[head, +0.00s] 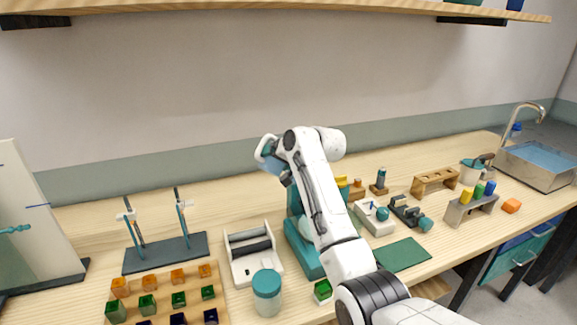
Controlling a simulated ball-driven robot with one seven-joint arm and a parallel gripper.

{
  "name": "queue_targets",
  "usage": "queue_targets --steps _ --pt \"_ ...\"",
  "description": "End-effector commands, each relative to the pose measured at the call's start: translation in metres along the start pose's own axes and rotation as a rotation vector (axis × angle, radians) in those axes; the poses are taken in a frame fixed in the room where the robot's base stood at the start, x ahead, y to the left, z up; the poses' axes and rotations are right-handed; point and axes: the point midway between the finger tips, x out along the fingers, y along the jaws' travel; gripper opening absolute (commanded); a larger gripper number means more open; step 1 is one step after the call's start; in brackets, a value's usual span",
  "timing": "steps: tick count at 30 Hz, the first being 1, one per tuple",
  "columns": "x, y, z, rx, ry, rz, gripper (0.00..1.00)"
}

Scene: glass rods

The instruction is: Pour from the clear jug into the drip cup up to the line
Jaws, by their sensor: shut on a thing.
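My arm reaches up over the middle of the bench in the head view. My gripper (274,163) is raised at the arm's upper left end, seen small and partly behind the wrist. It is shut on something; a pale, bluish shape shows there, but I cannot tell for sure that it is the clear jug. A teal machine (303,258) stands below, partly hidden by my arm. I cannot make out the drip cup or its line; it may be behind the arm. A pale vessel with a teal band and dark handle (471,170) stands by the sink.
A teal-lidded jar (267,291), a white tray with dark rollers (252,257) and a rod stand (165,254) are left of the arm. Coloured blocks fill a wooden rack (222,297). A green mat (402,255) lies right. The sink (540,163) is far right.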

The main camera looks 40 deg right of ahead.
Motion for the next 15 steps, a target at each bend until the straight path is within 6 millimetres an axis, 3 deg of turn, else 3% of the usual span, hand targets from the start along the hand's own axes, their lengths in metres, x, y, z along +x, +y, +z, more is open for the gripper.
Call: queue_targets --steps 15 --pt "-0.0044 -0.0027 -0.0005 0.037 -0.016 -0.016 0.41"
